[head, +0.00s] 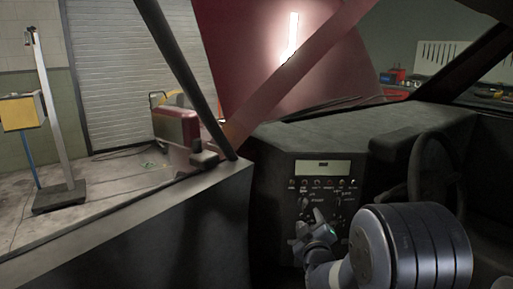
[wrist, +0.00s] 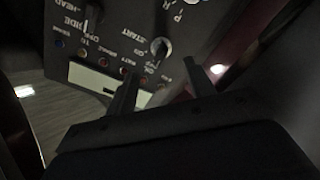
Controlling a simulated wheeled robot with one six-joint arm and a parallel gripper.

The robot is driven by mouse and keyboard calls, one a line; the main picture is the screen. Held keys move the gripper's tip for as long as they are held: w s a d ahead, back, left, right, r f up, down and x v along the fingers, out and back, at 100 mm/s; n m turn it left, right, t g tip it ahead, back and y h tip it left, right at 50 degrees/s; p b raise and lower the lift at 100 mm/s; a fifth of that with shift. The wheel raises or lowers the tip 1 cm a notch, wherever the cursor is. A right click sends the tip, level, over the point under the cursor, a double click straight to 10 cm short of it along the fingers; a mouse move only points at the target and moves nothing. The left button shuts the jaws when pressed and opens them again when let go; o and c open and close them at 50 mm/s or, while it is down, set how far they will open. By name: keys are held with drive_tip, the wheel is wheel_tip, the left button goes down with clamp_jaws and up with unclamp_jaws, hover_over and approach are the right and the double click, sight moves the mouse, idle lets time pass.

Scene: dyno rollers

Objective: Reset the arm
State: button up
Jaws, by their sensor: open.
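My gripper (head: 308,228) is in front of the lower part of a dark control panel (head: 283,205) inside a vehicle cab. The wrist view shows my gripper (wrist: 165,75) with its two dark fingers apart and nothing between them. The panel (wrist: 125,35) fills the upper middle there, turned upside down, with knobs, a row of small coloured indicators and a pale display strip (wrist: 88,82). A knob marked START (wrist: 160,47) shows just beyond the fingertips. I cannot tell whether a finger touches the panel.
A steering wheel (head: 420,168) is right of the panel, under the dark dashboard (head: 315,130). A sloping dark bar (head: 180,70) and the door edge (head: 150,225) bound the left. Outside stand a pole on a base (head: 50,120) and a red case (head: 176,125).

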drive_tip(key=shift+s+a, duration=0.1)
drive_tip(key=shift+s, duration=2.5)
